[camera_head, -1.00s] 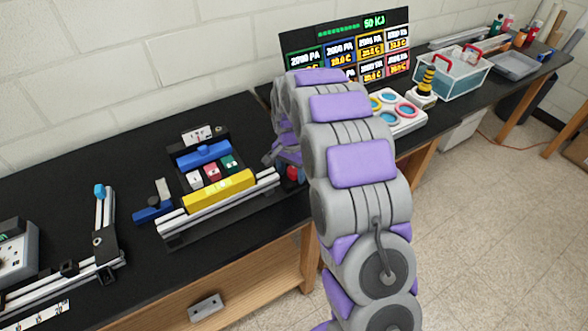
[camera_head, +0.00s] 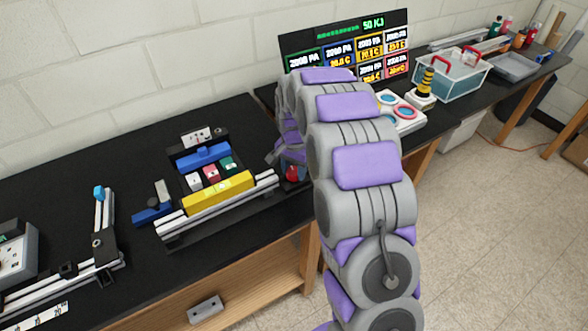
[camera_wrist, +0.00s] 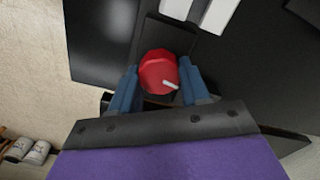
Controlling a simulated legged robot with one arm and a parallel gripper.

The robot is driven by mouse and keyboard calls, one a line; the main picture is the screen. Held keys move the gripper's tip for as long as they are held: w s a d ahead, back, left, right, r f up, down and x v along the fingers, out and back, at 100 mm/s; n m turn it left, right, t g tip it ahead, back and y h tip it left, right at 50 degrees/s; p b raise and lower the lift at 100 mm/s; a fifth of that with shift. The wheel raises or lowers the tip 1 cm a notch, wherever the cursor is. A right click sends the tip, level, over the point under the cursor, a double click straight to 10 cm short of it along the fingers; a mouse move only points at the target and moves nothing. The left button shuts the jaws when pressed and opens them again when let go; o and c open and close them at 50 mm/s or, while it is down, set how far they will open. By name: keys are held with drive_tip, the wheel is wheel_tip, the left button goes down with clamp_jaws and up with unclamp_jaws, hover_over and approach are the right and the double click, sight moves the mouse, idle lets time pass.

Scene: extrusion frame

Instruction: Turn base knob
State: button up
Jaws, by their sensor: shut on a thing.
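The base knob (camera_wrist: 157,72) is red with a white pointer mark and sits between the two blue fingers of my gripper (camera_wrist: 158,84) in the wrist view. The fingers are shut on its sides. The white mark points toward the lower right in that view. In the head view the red knob (camera_head: 292,172) shows at the right end of the extrusion frame (camera_head: 215,190), beside my gripper (camera_head: 280,152), which my arm partly hides. The frame holds a blue bar, a yellow bar and small coloured blocks.
The black bench (camera_head: 60,190) carries another rail assembly (camera_head: 100,235) at the left. A display board (camera_head: 350,45), a pad with coloured rings (camera_head: 403,112) and a clear bin with red handles (camera_head: 450,75) stand beyond my arm.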

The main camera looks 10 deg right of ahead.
drive_tip(key=shift+s+n+p, duration=0.1)
drive_tip(key=shift+n+p, duration=0.3)
drive_tip(key=shift+p, duration=0.05)
drive_tip(key=n+p, duration=0.3)
drive_tip(key=shift+a+n, duration=0.1)
drive_tip(key=shift+n, duration=0.3)
drive_tip(key=n+p, duration=0.3)
drive_tip(key=n, duration=0.1)
drive_tip(key=shift+s+n, duration=0.1)
drive_tip(key=shift+n, duration=0.2)
drive_tip(key=n+p, duration=0.2)
drive_tip(key=n, duration=0.3)
drive_tip(key=n+p, duration=0.1)
drive_tip(key=n, duration=0.4)
drive_tip(key=shift+f+p, duration=0.1)
drive_tip(key=shift+p, duration=0.3)
drive_tip(key=shift+n, duration=0.4)
drive_tip(key=o, duration=1.1)
drive_tip(key=shift+c, duration=0.2)
